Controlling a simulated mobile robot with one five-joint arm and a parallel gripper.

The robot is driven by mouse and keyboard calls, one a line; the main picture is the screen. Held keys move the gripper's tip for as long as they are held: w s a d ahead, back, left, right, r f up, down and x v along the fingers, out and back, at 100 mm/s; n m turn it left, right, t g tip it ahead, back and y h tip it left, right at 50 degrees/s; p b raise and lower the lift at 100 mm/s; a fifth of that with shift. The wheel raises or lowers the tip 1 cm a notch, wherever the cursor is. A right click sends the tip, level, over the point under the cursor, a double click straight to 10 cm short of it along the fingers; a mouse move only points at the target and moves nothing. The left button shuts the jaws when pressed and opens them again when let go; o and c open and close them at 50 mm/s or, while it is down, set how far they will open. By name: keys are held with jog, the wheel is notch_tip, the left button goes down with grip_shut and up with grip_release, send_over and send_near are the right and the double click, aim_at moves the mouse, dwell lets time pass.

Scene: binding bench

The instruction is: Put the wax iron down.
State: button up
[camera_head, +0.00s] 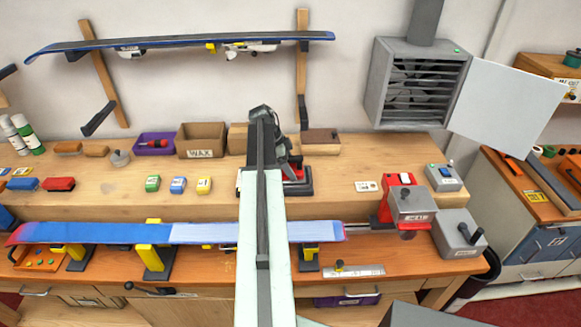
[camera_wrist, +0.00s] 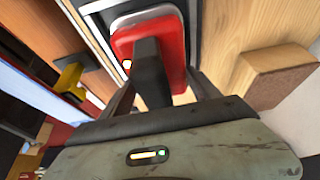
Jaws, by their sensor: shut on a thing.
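The wax iron is red with a dark handle; a bit of its red body (camera_head: 298,173) shows beside my arm in the head view. In the wrist view its red body (camera_wrist: 176,48) and black handle (camera_wrist: 150,78) fill the middle. My gripper (camera_head: 284,152) is shut on the handle; in the wrist view its fingers (camera_wrist: 158,88) stand on both sides of it. The iron is over a dark stand (camera_head: 302,189) on the raised back shelf. My arm hides part of both, and I cannot tell whether the iron touches the stand.
A brown block (camera_head: 321,136) is right behind the iron. A WAX box (camera_head: 201,141) and small green, blue and yellow blocks (camera_head: 178,185) are to the left. A blue ski (camera_head: 105,232) lies clamped along the front.

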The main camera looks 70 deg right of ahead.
jog(key=shift+f, duration=0.2)
jog(key=o, duration=1.2)
jog(key=shift+r, duration=0.1)
jog(key=shift+r+p, duration=0.5)
jog(key=shift+r, duration=0.05)
jog(key=p+v, duration=1.1)
jog(key=v, duration=0.1)
jog(key=shift+f, duration=0.15)
